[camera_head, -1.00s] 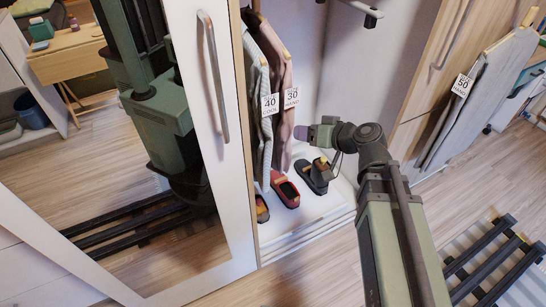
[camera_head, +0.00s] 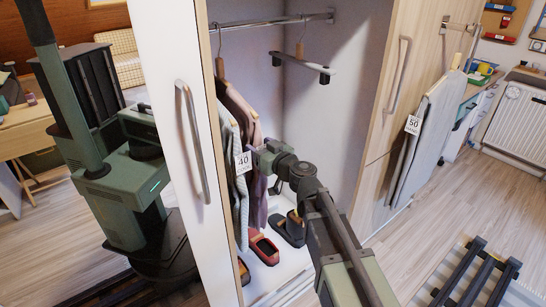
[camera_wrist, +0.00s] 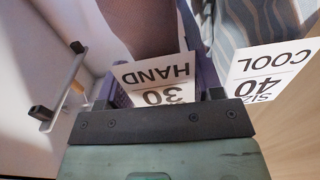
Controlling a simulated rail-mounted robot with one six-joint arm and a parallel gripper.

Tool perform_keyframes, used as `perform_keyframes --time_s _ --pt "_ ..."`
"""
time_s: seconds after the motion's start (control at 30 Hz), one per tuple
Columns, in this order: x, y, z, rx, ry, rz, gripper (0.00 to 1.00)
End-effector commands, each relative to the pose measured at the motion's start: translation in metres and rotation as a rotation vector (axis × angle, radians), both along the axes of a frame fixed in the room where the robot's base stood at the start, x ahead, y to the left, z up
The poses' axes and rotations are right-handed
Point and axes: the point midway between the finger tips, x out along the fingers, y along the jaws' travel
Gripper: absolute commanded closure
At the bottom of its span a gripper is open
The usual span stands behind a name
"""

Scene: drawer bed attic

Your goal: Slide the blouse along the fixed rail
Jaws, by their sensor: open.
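A mauve garment (camera_head: 236,103) hangs in the open wardrobe from the chrome fixed rail (camera_head: 270,22); its tag reads 30 HAND (camera_wrist: 158,78). A grey striped garment (camera_head: 241,205) with a tag reading 40 (camera_head: 243,162) hangs beside it, nearer the white door; in the wrist view its tag reads SIZE 40 COOL (camera_wrist: 270,70). I cannot tell from the pictures which is the blouse. My gripper (camera_head: 258,160) is at the mauve garment's edge. In the wrist view its purple fingers (camera_wrist: 160,85) are apart, with the 30 tag and mauve cloth between them.
An empty clip hanger (camera_head: 303,65) hangs on the rail to the right, with free rail between. Shoes (camera_head: 264,249) stand on the wardrobe floor. An ironing board (camera_head: 425,140) leans outside on the right.

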Motion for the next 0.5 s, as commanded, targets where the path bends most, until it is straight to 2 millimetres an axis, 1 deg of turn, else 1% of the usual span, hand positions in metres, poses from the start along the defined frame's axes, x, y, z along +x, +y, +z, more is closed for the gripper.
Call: perform_keyframes --time_s 0.03,0.13,0.4,0.47,0.5 --pt "0.0075 0.0053 0.0000 0.000 0.000 0.002 0.39" --pt "0.0136 0.0103 0.0000 0.000 0.000 0.000 0.39" --pt "0.0145 0.0118 -0.0001 0.000 0.000 0.000 0.39" --pt "0.0144 0.0117 -0.0001 0.000 0.000 0.000 0.47" --pt "0.0143 0.0117 -0.0001 0.000 0.000 0.000 0.53"
